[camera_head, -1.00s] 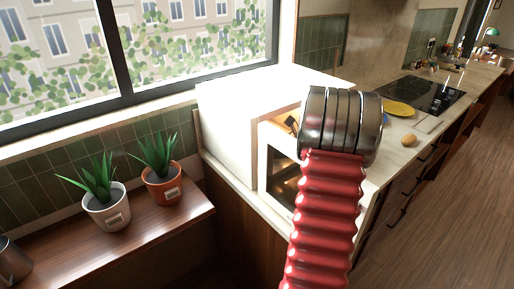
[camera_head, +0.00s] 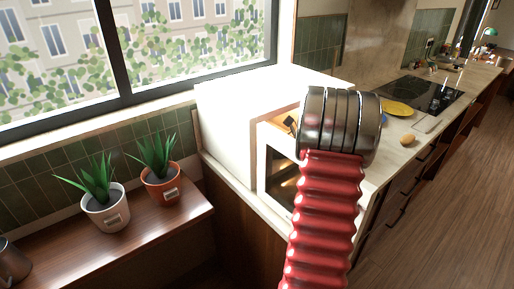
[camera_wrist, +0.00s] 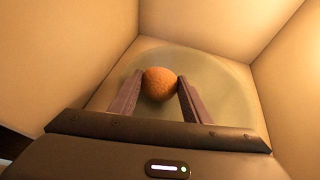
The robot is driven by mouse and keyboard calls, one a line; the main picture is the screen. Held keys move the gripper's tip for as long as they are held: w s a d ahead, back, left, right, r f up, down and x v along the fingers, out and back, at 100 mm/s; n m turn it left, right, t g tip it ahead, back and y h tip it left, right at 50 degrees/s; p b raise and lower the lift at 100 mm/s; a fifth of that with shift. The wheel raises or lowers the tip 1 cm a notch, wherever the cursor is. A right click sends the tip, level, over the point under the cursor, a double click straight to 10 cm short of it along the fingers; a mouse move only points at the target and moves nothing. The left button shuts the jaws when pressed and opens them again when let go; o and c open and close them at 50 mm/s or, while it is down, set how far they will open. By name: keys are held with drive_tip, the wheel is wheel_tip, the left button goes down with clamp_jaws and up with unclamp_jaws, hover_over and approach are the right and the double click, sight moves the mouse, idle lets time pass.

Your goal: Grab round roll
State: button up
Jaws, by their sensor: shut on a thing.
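The round roll (camera_wrist: 159,84) is brown and ball-shaped. In the wrist view it sits between the fingertips of my gripper (camera_wrist: 158,88), inside a box-like, warmly lit cavity. My gripper is shut on the roll, with a finger touching each side. Under the roll is a pale round plate (camera_wrist: 228,95); I cannot tell whether the roll still touches it. In the head view, my red arm reaches to the white microwave (camera_head: 232,125), and the gripper and the held roll are hidden. Another small brown roll (camera_head: 408,140) lies on the counter at the right.
The microwave's open door (camera_head: 278,178) stands beside my arm. The cavity walls (camera_wrist: 75,50) are close around my gripper. A yellow plate (camera_head: 397,108) and a black cooktop (camera_head: 425,94) are farther along the counter. Two potted plants (camera_head: 106,208) stand on the wooden ledge at left.

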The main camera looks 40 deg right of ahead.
drive_tip(key=shift+s+r, duration=0.15)
drive_tip(key=shift+r, duration=0.2)
drive_tip(key=s, duration=0.5)
drive_tip(key=s+d, duration=0.1)
drive_tip(key=s, duration=1.1)
drive_tip(key=shift+d, duration=0.25)
drive_tip(key=shift+s, duration=0.35)
drive_tip(key=shift+s, duration=0.15)
